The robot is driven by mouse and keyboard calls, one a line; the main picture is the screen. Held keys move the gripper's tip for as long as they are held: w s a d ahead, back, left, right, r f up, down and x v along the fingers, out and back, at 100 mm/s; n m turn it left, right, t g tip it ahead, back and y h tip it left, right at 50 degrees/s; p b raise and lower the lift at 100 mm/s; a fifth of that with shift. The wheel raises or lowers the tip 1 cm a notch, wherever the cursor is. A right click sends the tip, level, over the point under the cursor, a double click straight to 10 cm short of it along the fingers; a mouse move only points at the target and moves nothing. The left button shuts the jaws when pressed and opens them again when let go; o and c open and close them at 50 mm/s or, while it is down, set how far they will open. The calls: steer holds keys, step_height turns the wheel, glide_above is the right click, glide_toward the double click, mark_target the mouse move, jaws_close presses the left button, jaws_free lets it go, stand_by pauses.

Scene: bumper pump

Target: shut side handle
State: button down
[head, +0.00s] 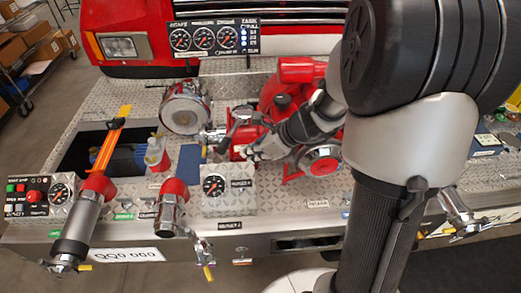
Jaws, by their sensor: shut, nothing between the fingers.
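The red pump (274,92) sits in the middle of the bumper, partly hidden behind my arm. My gripper (254,151) is shut and empty, close against the left side of the pump. Beside it, a small dark lever with a metal valve (238,115) shows on the pump's left; I take this to be the side handle. My gripper's fingertips are just below and right of it. I cannot tell whether they touch, nor whether the handle is open or shut. A yellow tip (204,151) shows below the valve on the left.
A round metal cap (185,107) stands left of the pump. A gauge box (229,190) is just below my gripper. Two red-and-silver nozzles (88,212) (171,208) hang at the front left. An open compartment (85,152) holds an orange tool (107,145).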

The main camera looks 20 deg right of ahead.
steer(key=shift+w+a+f+b, duration=0.15)
steer(key=shift+w+a+f, duration=0.25)
steer(key=shift+w+a, duration=0.25)
steer(key=shift+w+a+f+b, duration=0.15)
steer(key=shift+w+a+f, duration=0.25)
steer(key=shift+w+a, duration=0.25)
steer(key=shift+w+a+f+b, duration=0.15)
steer(key=shift+w+a+f, duration=0.25)
steer(key=shift+w+a, duration=0.25)
steer(key=shift+w, duration=0.1)
